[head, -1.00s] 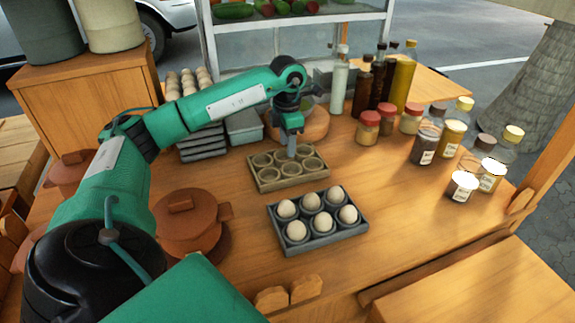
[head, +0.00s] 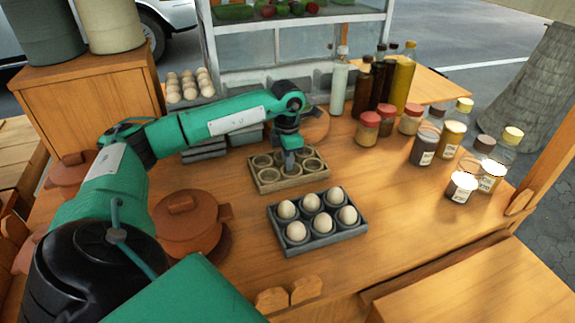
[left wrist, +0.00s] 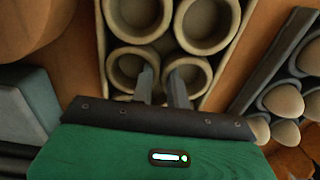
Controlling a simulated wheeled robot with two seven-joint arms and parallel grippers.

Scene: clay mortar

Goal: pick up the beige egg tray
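The beige egg tray (head: 283,183) lies on the wooden table behind the grey egg tray. Its round cups look empty. My left gripper (head: 290,164) is down at the tray's middle, pointing downward. In the left wrist view, the two fingers (left wrist: 161,80) stand apart with a narrow gap, over the neighbouring rims of two cups of the beige tray (left wrist: 246,28). They look open; I cannot tell whether they touch the tray. The arm hides part of the tray's far side. My right gripper is not in view.
A grey tray of white eggs (head: 318,243) sits just in front. A brown lidded pot (head: 188,225) stands at left. Stacked grey trays (head: 205,149) are behind the forearm. Jars (head: 367,129) and bottles (head: 403,77) stand at right. The table's front right is clear.

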